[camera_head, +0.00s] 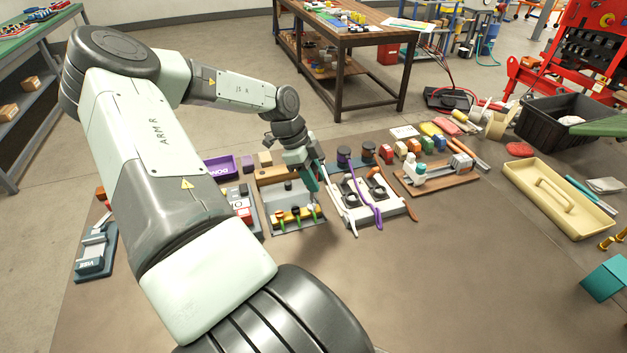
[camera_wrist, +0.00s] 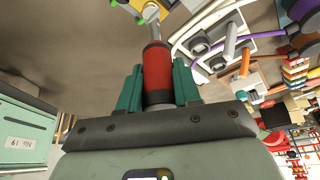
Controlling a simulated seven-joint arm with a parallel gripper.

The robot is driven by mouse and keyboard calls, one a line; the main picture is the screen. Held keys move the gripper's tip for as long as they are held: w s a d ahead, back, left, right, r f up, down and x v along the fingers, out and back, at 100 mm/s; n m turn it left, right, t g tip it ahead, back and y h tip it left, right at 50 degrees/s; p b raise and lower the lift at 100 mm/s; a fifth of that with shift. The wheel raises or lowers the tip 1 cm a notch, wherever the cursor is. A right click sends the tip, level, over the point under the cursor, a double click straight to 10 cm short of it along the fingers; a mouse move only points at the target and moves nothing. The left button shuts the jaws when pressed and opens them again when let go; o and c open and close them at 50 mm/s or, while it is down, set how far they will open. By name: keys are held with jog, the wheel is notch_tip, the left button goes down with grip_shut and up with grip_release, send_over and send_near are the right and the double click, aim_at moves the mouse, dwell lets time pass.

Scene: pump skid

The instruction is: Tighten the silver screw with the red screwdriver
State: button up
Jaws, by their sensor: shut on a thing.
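My gripper (camera_wrist: 158,92) is shut on the red screwdriver (camera_wrist: 157,68), its teal fingers on both sides of the red handle. The metal shaft runs from the handle toward the top edge of the wrist view, to a silver round part (camera_wrist: 150,13) beside yellow and green pieces. I cannot tell whether this part is the silver screw or whether the tip touches it. In the head view my gripper (camera_head: 312,184) is low over the right side of a grey fixture (camera_head: 285,228) with green-handled parts. The screwdriver and screw are too small to make out there.
A white fixture (camera_head: 382,217) with purple and orange cables stands close right of my gripper. A purple bin (camera_head: 218,168) lies behind left, and a vise (camera_head: 92,252) at far left. A cream tray (camera_head: 557,200) lies at right. The front of the brown surface is clear.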

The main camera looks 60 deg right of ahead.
aim_at(314, 168)
jog(key=shift+r, duration=1.65)
